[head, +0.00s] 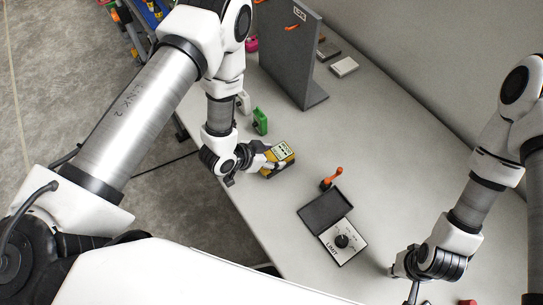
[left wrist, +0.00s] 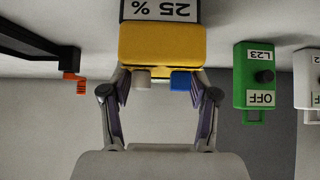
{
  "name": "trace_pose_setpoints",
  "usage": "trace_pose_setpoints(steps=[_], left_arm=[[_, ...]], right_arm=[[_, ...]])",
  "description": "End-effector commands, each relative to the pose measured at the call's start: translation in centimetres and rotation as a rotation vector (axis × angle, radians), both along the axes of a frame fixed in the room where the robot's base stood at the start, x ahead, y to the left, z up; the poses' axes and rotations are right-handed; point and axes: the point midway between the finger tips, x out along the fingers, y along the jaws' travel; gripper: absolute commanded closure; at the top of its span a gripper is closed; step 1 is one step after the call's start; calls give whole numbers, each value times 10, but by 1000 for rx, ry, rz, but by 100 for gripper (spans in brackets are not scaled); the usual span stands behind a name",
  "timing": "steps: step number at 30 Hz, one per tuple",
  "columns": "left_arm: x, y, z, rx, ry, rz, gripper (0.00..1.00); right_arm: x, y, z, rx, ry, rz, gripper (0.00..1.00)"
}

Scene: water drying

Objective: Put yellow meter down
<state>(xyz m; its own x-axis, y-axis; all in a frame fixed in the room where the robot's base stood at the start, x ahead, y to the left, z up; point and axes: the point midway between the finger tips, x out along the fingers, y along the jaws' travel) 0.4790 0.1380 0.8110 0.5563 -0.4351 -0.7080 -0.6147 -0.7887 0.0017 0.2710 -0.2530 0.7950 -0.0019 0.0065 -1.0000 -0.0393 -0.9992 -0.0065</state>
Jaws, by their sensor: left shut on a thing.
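The yellow meter (head: 281,155) is at the left edge of the table, with a display facing up. My left gripper (head: 266,161) is shut on it from the left. In the left wrist view the yellow meter (left wrist: 162,43) sits between the two fingers (left wrist: 160,82); its display reads "25 %", upside down, and a white and a blue knob or socket show on its near side. I cannot tell whether its underside touches the table. My right gripper (head: 402,280) is low over the table at the bottom right; its fingers are partly cut off.
A green box (head: 260,121) labelled "OFF" and a white one (head: 243,102) stand close behind the meter. A dark upright panel (head: 292,55) stands further back. An open dark case with a dial (head: 343,241) and an orange-handled item (head: 331,178) lie to the right. Bare table lies between.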

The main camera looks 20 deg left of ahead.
Motion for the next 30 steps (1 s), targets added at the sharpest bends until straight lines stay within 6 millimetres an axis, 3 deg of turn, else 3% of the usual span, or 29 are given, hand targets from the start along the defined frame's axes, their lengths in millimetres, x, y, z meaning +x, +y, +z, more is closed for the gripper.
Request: trace_pose_setpoints(steps=[2,3,4,16,30], left_arm=[[0,0,-3,0,0,0,86],[0,0,-2,0,0,0,26],[0,0,-2,0,0,0,15],[-2,1,5,0,1,1,15],[-60,47,82,-1,3,4,15]], right_arm=[[0,0,-3,0,0,0,100],[0,0,-1,0,1,0,100],[0,0,-1,0,1,0,100],[0,0,5,0,1,0,100],[0,0,73,0,0,0,100]])
